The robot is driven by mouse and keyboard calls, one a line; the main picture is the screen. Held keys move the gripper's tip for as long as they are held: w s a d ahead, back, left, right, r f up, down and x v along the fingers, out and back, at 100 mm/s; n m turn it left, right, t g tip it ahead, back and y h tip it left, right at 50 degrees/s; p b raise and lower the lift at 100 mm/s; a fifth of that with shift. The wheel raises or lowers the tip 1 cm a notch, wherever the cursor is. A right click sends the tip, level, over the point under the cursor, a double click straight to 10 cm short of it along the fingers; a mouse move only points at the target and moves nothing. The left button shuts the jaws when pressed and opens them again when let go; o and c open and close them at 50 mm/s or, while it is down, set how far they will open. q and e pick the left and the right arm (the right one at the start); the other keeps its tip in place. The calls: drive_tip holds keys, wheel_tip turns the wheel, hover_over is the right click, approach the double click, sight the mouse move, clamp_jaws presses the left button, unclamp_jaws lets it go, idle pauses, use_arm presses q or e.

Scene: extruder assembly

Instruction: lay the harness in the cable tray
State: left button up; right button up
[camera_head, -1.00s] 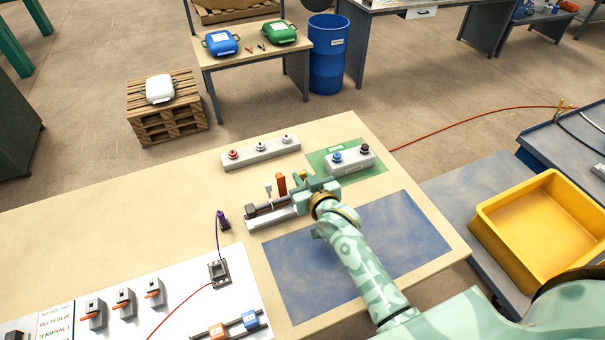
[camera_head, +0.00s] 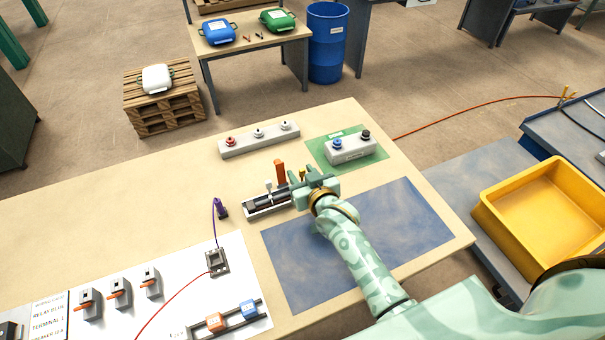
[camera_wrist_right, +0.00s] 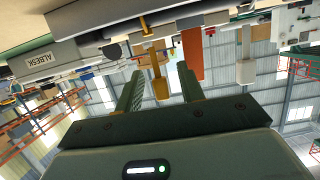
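A grey rail-like fixture (camera_head: 268,204), which may be the cable tray, lies on the bench with dark inner parts, a white-topped post (camera_head: 268,186) and an orange block (camera_head: 280,173). A purple cable (camera_head: 216,222) stands left of it with a dark plug (camera_head: 222,210). A red wire (camera_head: 175,296) runs across the white board. I cannot tell which is the harness. My right gripper (camera_head: 299,178) is at the fixture's right end. In the wrist view my right gripper (camera_wrist_right: 158,85) has its fingers apart, with a yellow peg (camera_wrist_right: 159,88) seen between them, not visibly gripped. My left gripper is out of view.
A grey block with knobs (camera_head: 350,150) sits on a green mat behind my right gripper. A strip with several knobs (camera_head: 259,140) lies behind the fixture. A blue mat (camera_head: 370,250) lies in front. A yellow bin (camera_head: 545,215) stands at the right. The bench's left middle is clear.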

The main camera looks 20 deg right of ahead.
drive_tip(key=p+v, duration=0.3)
drive_tip(key=v, duration=1.3)
drive_tip(key=shift+s, duration=0.15)
drive_tip(key=shift+s, duration=0.1)
